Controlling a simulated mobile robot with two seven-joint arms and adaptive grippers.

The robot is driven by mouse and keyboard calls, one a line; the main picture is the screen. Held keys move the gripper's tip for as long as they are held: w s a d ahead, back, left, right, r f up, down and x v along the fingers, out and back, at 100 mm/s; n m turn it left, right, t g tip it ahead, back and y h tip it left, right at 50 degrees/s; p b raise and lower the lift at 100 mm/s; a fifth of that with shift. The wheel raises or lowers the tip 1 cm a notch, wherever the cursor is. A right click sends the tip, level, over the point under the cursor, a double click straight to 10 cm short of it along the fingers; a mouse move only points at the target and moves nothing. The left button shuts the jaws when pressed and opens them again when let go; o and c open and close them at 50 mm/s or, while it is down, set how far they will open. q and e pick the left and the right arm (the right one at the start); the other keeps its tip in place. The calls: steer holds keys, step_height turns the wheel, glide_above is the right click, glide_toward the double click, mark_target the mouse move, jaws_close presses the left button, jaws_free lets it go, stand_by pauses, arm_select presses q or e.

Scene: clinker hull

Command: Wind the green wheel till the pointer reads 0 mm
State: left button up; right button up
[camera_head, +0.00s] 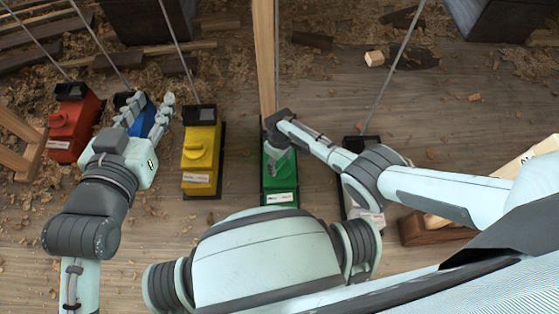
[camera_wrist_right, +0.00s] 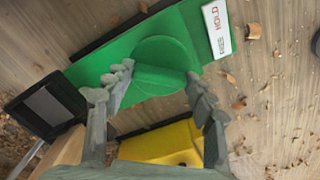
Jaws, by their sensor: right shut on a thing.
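The green winch box (camera_head: 280,185) stands on the plank floor in the middle of the head view. Its round green wheel (camera_wrist_right: 163,52) with a raised grip bar (camera_wrist_right: 160,80) shows in the right wrist view. My right gripper (camera_wrist_right: 160,78) is shut on the grip bar, one finger at each end; in the head view the right gripper (camera_head: 279,155) partly covers the wheel. My left gripper (camera_head: 153,103) is open and empty over the blue box (camera_head: 147,120). I cannot make out the pointer or a mm scale in either view.
A red box (camera_head: 73,125) and a yellow box (camera_head: 201,150) stand to the left, the yellow one beside the green. A grey box (camera_head: 366,212) stands to the right. Thin cables rise from the boxes. A wooden post (camera_head: 264,55) stands behind the green box. Wood shavings litter the floor.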

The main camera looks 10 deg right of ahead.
mark_target(279, 164)
stand_by(0.3)
steer(key=o, duration=1.2)
steer(key=shift+c, duration=0.2)
step_height(279, 164, up, 12)
